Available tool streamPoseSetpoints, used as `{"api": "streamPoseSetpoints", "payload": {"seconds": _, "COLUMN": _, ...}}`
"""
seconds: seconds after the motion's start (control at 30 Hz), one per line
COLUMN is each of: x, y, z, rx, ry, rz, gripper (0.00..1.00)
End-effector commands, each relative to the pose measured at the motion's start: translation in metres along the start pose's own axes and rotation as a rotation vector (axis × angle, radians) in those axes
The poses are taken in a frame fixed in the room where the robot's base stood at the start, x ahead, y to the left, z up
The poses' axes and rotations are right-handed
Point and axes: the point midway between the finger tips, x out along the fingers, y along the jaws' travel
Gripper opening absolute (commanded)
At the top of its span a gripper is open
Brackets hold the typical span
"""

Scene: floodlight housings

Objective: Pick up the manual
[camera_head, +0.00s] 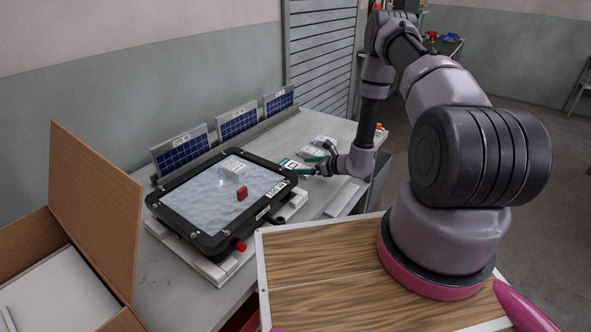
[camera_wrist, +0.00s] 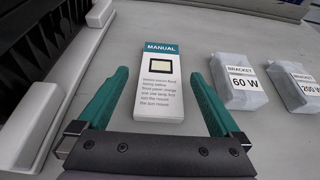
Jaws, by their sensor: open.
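The manual (camera_wrist: 163,82) is a white booklet or thin box with a teal band reading MANUAL and a small yellow picture. It lies flat on the grey table, upright in the wrist view. My gripper (camera_wrist: 158,88) is open and empty, with one teal finger on each side of the manual and a visible gap to both. I cannot tell how high the fingers are above the table. In the head view the manual (camera_head: 291,164) shows small just beyond my gripper (camera_head: 309,171), partly hidden by it.
Two bagged brackets, marked 60 W (camera_wrist: 238,82) and 200 W (camera_wrist: 297,82), lie right of the manual. A black floodlight housing (camera_head: 222,199) on a white base stands to the left. Solar panels (camera_head: 238,121) line the back. An open cardboard box (camera_head: 95,200) is at far left.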

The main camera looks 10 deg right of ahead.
Motion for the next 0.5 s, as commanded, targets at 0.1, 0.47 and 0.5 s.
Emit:
{"api": "streamPoseSetpoints", "payload": {"seconds": 0.1, "x": 0.02, "y": -0.001, "z": -0.002, "rx": -0.003, "ry": -0.001, "rz": 0.003, "gripper": 1.0}}
{"api": "streamPoseSetpoints", "payload": {"seconds": 0.47, "x": 0.037, "y": -0.002, "z": -0.002, "rx": -0.002, "ry": -0.001, "rz": 0.001, "gripper": 1.0}}
{"api": "streamPoseSetpoints", "payload": {"seconds": 0.5, "x": 0.037, "y": -0.002, "z": -0.002, "rx": -0.001, "ry": -0.001, "rz": 0.001, "gripper": 1.0}}
